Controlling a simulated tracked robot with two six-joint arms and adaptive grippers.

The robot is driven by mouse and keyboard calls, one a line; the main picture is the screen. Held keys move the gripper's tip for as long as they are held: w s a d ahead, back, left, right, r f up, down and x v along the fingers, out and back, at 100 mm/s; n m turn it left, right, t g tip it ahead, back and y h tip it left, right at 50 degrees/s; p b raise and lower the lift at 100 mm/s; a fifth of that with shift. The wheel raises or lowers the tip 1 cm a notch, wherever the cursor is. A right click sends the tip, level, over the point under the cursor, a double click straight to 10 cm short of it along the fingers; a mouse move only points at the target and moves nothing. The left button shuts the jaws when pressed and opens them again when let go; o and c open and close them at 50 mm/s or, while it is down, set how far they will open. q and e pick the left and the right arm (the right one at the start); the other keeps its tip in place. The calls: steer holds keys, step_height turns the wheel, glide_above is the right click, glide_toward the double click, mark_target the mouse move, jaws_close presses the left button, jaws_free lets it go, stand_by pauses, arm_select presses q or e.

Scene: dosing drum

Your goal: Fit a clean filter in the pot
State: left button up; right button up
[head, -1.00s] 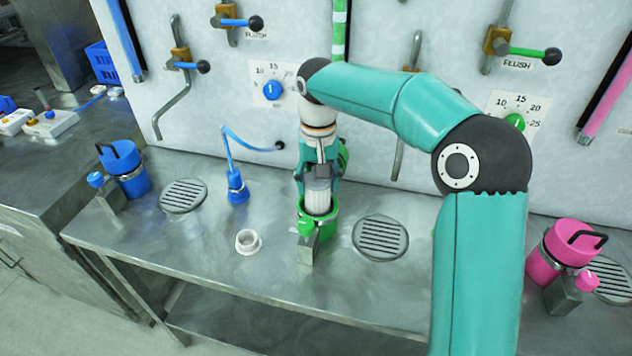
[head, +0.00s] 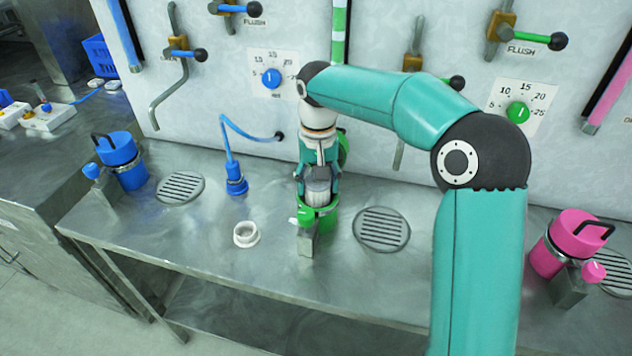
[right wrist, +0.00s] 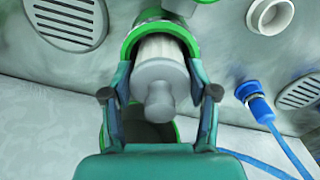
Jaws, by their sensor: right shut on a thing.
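The green pot (head: 330,222) stands on the steel bench, below my right gripper (head: 318,180). My right gripper is shut on a pale ribbed filter (head: 318,194), upright with its lower part inside the pot's rim. In the right wrist view the filter (right wrist: 158,55) has a grey knobbed end between the two fingers (right wrist: 160,105), and the green rim (right wrist: 160,28) curves around it. How deep it sits, and whether it touches the bottom, is hidden. My left gripper is not in view.
A white ring-shaped cup (head: 246,234) lies left of the pot. A blue fitting with a hose (head: 236,181) stands behind it. Round drain grates (head: 381,229) flank the pot. A blue pot (head: 122,162) and a pink pot (head: 567,243) stand farther out. Valve levers line the wall.

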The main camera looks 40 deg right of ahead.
mark_target(319, 197)
steer(key=shift+f+b, duration=0.6)
steer(key=shift+f, duration=0.35)
steer(key=shift+s+a+f+b, duration=0.1)
steer(key=shift+s+f+b, duration=0.1)
steer(key=shift+f, duration=0.15)
steer(key=shift+s+a+f+b, duration=0.1)
steer(key=shift+f+b, duration=0.1)
steer(key=shift+f, duration=0.25)
steer(key=shift+c, duration=1)
steer(key=o, duration=1.1)
steer(key=shift+d, duration=0.1)
steer(key=o, duration=0.4)
steer(key=shift+w+d+f, duration=0.1)
steer(key=shift+w+f, duration=0.15)
steer(key=shift+r, duration=0.2)
steer(key=shift+r, duration=0.25)
step_height(319, 197, up, 7)
steer(key=p, duration=0.6)
steer(key=shift+p, duration=0.3)
